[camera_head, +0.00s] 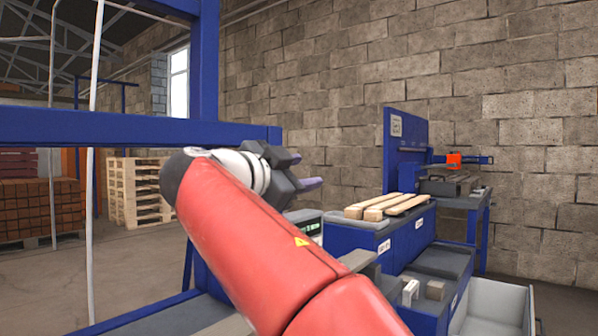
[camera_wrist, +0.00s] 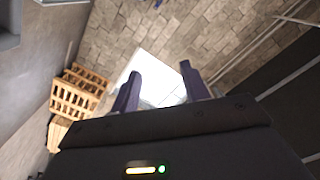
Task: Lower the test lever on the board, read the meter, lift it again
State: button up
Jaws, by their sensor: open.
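My gripper (camera_head: 303,172) is in the upper middle of the head view, at the end of my red arm, raised in front of the block wall. Its two dark fingers are apart with nothing between them; they also show in the wrist view (camera_wrist: 160,82). A small grey box with a lit green display (camera_head: 311,229), possibly the meter, stands below my gripper, partly hidden by my arm. An upright blue panel (camera_head: 407,150) with a small pale plate is farther right. I cannot make out the test lever in either view.
Wooden slats (camera_head: 402,204) lie on a blue-sided bench right of my arm. A grey bin (camera_head: 497,307) is at lower right. Stacked pallets (camera_head: 137,190) and a blue frame (camera_head: 130,128) are at left.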

grip_shut()
dwell(0.8)
jog(key=c, duration=0.9)
grip_release()
jog(key=o, duration=0.9)
jog(key=b+v, duration=0.1)
jog(key=v, duration=0.6)
jog(key=shift+s+a, duration=0.25)
jog(key=shift+s, duration=0.1)
jog(key=shift+c, duration=0.4)
